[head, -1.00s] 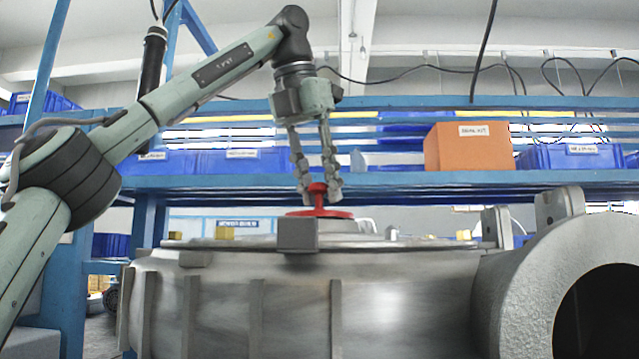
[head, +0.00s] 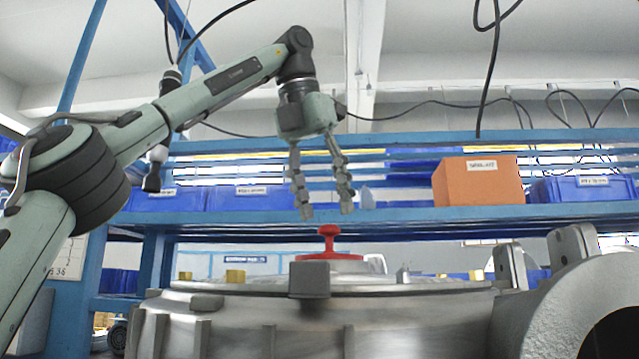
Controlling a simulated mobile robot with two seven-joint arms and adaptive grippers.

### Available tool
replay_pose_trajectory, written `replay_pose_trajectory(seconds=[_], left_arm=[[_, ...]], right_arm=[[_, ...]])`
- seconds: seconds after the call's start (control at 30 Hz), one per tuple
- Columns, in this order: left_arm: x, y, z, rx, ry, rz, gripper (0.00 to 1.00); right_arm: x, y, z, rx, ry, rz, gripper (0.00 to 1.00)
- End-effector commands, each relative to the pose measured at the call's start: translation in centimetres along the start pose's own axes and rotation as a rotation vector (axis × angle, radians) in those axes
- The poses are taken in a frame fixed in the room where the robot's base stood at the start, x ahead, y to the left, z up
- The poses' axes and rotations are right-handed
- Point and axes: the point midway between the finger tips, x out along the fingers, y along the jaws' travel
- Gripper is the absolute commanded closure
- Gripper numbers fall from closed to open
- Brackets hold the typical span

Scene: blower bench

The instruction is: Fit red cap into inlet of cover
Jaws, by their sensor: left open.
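The red cap (head: 329,240) sits upright on top of the metal cover (head: 410,283), its knob pointing up and its red flange resting on the cover's raised centre. The inlet is hidden under the cap, and I cannot tell how deep the cap sits. My left gripper (head: 326,212) hangs above the cap with its fingers pointing down. It is open and empty, with its fingertips just above the knob and apart from it. My right gripper is not in view.
A grey block (head: 309,279) stands at the cover's front edge. Small yellow blocks (head: 235,276) are on its left side. Metal lugs (head: 510,268) and a large round pipe opening (head: 606,335) are at right. Behind, a blue shelf (head: 420,214) holds an orange box (head: 478,184) and blue bins.

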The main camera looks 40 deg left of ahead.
Motion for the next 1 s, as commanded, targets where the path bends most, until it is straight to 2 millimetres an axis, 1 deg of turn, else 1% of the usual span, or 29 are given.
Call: replay_pose_trajectory(seconds=[0.03, 0.07, 0.4, 1.0], left_arm=[[-1.0, 0.0, 0.0, -0.005, -0.007, 0.004, 0.48], [-1.4, 0.0, 0.0, -0.006, -0.008, 0.003, 0.48], [-3.3, 0.0, 0.0, -0.002, -0.004, -0.001, 0.48], [-3.4, 0.1, 0.0, -0.001, -0.005, -0.001, 0.48]], right_arm=[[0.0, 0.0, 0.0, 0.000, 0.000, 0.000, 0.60], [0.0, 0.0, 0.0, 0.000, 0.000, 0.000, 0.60], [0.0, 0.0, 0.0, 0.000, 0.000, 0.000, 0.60], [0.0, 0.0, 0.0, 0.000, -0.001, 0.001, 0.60]])
